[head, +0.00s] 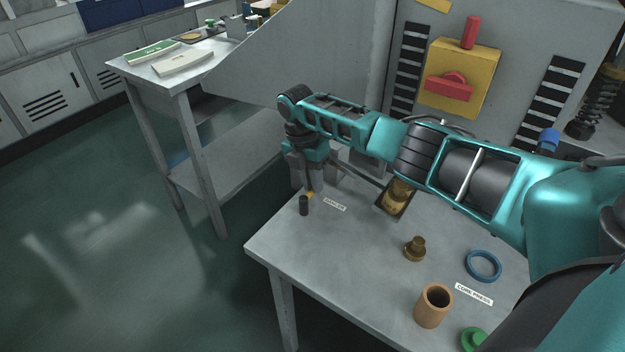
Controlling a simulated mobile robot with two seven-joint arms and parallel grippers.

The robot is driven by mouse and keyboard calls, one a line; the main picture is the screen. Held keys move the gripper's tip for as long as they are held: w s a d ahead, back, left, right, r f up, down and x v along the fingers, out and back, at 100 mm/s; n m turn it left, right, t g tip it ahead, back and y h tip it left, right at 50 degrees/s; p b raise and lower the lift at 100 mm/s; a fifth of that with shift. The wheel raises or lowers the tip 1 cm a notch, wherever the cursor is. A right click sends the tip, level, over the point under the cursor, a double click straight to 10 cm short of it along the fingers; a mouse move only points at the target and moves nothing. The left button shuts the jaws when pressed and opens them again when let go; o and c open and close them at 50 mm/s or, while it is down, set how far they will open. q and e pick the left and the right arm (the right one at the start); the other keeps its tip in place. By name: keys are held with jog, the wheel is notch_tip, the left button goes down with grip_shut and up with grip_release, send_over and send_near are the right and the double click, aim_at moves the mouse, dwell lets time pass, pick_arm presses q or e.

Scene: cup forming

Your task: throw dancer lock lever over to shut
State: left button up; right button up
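A small dark upright cylinder (303,206) with an orange piece (310,194) beside its top is at the table's left edge. It is next to a white label (335,204) that seems to read DANCER, so it may be part of the dancer lock lever. My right arm reaches across from the right, and its gripper (309,185) points down just above and behind the cylinder and orange piece. The fingers are small and partly merge with grey parts behind. I cannot tell whether they touch or grip anything. My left gripper is not in view.
The grey table (345,262) holds a brass piece (415,249), a blue ring (483,266), a tan cup (433,306) and a green piece (473,339). Behind stands a panel with a yellow plate (470,60) and red handle (449,88). The table's front left is clear.

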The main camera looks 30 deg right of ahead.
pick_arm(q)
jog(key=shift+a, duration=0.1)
pick_arm(e)
jog(key=o, duration=0.4)
jog(key=shift+o, duration=0.2)
jog(key=shift+r, duration=0.1)
pick_arm(q)
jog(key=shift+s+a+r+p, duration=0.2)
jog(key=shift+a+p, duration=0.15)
jog(key=shift+p, duration=0.3)
pick_arm(e)
notch_tip(320, 180, up, 13)
jog(key=w+a, duration=0.1)
jog(key=w, duration=0.1)
jog(key=shift+w+f, duration=0.15)
jog(key=shift+f, duration=0.05)
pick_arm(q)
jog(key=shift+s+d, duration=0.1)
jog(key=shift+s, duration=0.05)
pick_arm(e)
jog(key=shift+f, duration=0.1)
